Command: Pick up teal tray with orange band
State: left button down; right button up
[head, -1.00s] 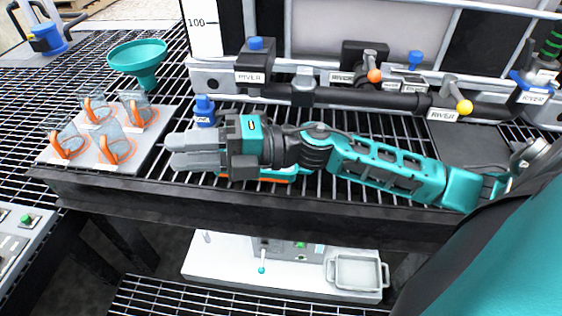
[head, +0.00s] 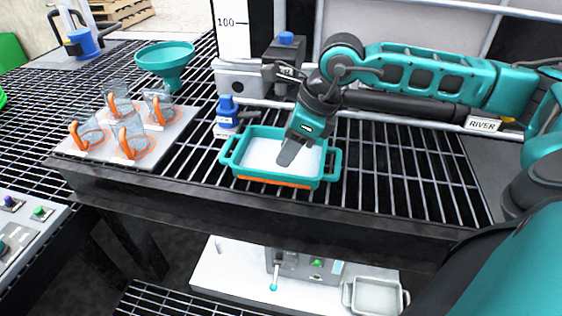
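The teal tray with an orange band (head: 247,174) sits on the dark grated bench top. It is rectangular with a pale inside, a handle at each end and the orange band low on its front side. My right gripper (head: 288,156) points down over the tray, toward the right part of its inside. A single grey finger shape shows, seen nearly edge-on, so its opening is unclear. I cannot tell whether the fingertips touch the tray. The gripper hides part of the tray's back rim. My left gripper is not in view.
A board (head: 88,145) with several orange-handled glass mugs and a teal funnel (head: 165,61) are to the left. Pipework with RIVER labels (head: 482,124) runs behind. The grating right of the tray is clear.

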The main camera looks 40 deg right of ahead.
aim_at(276, 168)
jog(key=b+x, duration=0.1)
jog(key=x, duration=0.5)
jog(key=shift+w+a+f, duration=0.1)
jog(key=shift+w+f, duration=0.1)
jog(key=shift+f, duration=0.1)
grip_shut()
